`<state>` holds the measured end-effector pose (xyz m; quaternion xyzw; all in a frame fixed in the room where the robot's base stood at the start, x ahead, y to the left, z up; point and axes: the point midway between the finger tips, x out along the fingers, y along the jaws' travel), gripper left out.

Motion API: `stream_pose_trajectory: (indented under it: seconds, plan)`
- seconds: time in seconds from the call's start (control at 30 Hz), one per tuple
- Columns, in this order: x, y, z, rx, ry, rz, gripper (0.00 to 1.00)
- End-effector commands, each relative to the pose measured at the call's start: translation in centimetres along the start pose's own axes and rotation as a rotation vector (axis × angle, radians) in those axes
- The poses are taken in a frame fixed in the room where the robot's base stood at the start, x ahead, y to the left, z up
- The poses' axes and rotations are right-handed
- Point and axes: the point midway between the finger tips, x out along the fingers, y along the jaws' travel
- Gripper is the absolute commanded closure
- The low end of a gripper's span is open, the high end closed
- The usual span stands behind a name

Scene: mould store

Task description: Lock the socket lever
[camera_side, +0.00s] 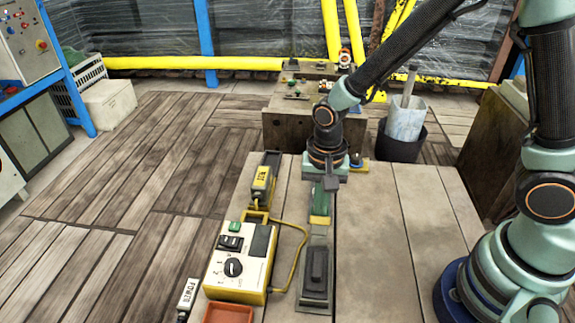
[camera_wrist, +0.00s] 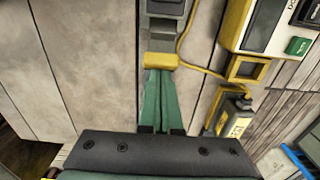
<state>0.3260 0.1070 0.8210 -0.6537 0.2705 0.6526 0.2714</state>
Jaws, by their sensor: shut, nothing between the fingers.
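A long grey metal fixture lies on the table, with a raised dark grey block (camera_side: 317,265) at its near end; part of it shows at the top of the wrist view (camera_wrist: 165,8). A yellow block (camera_side: 319,220) sits across the fixture's far part and also shows in the wrist view (camera_wrist: 160,61). I cannot tell for certain which part is the lever. My gripper (camera_side: 321,213) points down, with its green fingers together and empty. In the wrist view the fingertips (camera_wrist: 162,72) are right at the yellow block; I cannot tell whether they touch it.
A yellow-and-white control box (camera_side: 235,262) with a dial stands left of the fixture, its yellow cable looping beside it. A labelled yellow-black unit (camera_side: 262,180), a POWER plug (camera_side: 188,295) and an orange tray (camera_side: 228,313) are nearby. The table (camera_side: 375,235) is clear to the right.

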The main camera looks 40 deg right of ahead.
Motion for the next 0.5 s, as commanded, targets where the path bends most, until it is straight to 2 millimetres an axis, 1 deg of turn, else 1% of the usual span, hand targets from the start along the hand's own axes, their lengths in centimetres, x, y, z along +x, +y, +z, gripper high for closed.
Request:
stream_pose_trajectory:
  seconds: [0.2, 0.5]
  plan:
    - [-0.04, 0.07, 0.72, -0.004, -0.001, 0.003, 1.0]
    - [-0.06, 0.09, 0.83, -0.002, -0.001, 0.003, 1.0]
